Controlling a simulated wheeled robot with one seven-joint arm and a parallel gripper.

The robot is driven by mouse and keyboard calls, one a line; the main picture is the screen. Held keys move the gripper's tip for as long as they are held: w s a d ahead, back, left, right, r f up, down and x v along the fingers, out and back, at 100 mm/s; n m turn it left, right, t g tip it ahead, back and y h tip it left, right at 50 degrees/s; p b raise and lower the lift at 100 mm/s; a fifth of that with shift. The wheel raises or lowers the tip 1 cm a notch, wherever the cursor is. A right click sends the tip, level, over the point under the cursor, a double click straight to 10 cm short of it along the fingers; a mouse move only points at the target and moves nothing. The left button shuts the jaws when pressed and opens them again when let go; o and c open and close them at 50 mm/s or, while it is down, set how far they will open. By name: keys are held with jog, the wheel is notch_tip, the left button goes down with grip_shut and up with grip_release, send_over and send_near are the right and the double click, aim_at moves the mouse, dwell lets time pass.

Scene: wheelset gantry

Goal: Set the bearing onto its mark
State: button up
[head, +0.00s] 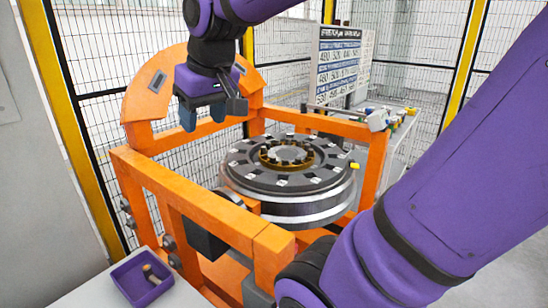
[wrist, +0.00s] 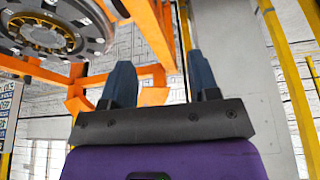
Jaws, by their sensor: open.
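A dark, round wheel-like assembly (head: 287,190) lies flat in the orange gantry. At its centre is a toothed dark hub with a brass-coloured ring (head: 287,156), which may be the bearing; I cannot tell for sure. The ring also shows at the upper left of the wrist view (wrist: 40,35). I cannot pick out a mark for it. My gripper (head: 203,114) points down, up and left of the wheel and clear of it. Its two blue fingers are apart in the wrist view (wrist: 159,62), with nothing between them.
Orange gantry beams (head: 190,205) surround the wheel, with a curved orange plate (head: 145,92) behind my gripper. A purple tray (head: 141,280) with a small tan-and-dark piece sits on a pale surface at lower left. A printed board (head: 340,62) and mesh fence stand behind.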

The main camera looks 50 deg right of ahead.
jog(key=w+d+m+g, duration=0.1)
jog(key=w+d+m, duration=0.1)
jog(key=w+d, duration=0.9)
jog(key=m+g, duration=0.3)
send_over(273, 157)
notch_tip(273, 157, down, 24)
jog(key=shift+y, duration=0.3)
notch_tip(273, 157, down, 10)
jog(key=shift+w+d, duration=0.1)
jog(key=shift+w, duration=0.05)
grip_shut()
